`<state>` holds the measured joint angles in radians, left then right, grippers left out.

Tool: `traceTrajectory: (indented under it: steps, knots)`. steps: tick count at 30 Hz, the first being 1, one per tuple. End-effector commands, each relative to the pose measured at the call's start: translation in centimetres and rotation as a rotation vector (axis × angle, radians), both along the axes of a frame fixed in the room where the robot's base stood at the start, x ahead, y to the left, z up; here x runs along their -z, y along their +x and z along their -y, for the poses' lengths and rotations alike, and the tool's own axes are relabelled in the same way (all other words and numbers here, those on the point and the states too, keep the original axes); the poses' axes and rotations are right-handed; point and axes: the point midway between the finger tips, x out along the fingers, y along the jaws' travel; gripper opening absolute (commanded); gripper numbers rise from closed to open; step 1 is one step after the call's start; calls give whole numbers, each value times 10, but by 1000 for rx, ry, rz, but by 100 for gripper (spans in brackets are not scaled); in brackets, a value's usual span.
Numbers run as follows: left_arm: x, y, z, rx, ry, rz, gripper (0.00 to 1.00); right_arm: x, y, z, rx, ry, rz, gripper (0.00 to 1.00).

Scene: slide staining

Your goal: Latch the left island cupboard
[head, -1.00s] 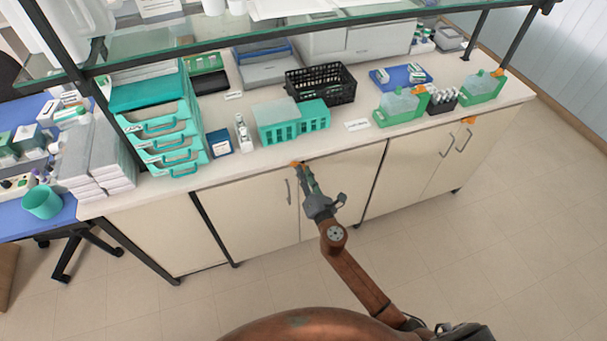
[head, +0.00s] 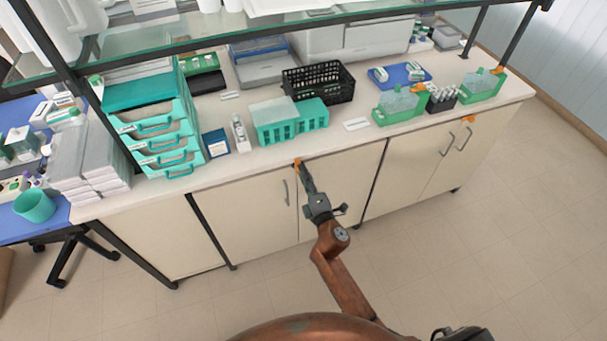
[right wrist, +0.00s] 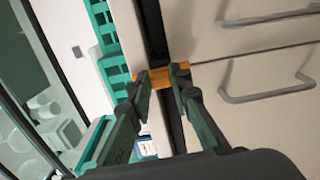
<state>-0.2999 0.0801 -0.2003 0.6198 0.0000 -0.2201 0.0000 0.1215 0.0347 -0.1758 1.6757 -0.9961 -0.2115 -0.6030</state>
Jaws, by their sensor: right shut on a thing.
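The left island cupboard (head: 253,211) has pale double doors below the counter, and they look closed. One grey handle (head: 286,192) shows in the head view; my arm covers the other. Two handles show in the wrist view (right wrist: 268,92). A small orange latch (right wrist: 155,77) sits at the top of the door seam, just under the counter edge. My right gripper (head: 301,168) reaches up to it, its two dark fingers closed on the latch from both sides. The latch's exact turn is hard to tell. My left gripper is not in view.
The counter edge (head: 240,178) runs just above the latch. Teal racks (head: 277,127), a black basket (head: 318,84) and a drawer stack (head: 160,135) stand on top. The right cupboard (head: 415,175) has its own orange latch (head: 469,119). The floor in front is clear.

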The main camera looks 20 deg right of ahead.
Motion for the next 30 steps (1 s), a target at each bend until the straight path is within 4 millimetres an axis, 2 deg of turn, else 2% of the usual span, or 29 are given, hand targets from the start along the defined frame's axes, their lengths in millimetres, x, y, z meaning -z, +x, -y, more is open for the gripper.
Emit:
traceTrajectory:
  steps: [7, 20, 21, 28, 30]
  knots:
    - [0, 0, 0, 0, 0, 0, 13, 1, 0, -1, -1, 60, -3, 0]
    - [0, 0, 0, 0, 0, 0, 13, 2, 0, -1, -1, 70, -4, 0]
    - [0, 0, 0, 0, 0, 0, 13, 2, 0, -1, -1, 70, -4, 19]
    - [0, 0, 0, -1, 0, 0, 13, 1, 0, 0, 0, 69, -3, 35]
    - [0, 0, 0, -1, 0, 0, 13, 1, 0, 0, 0, 69, -3, 36]
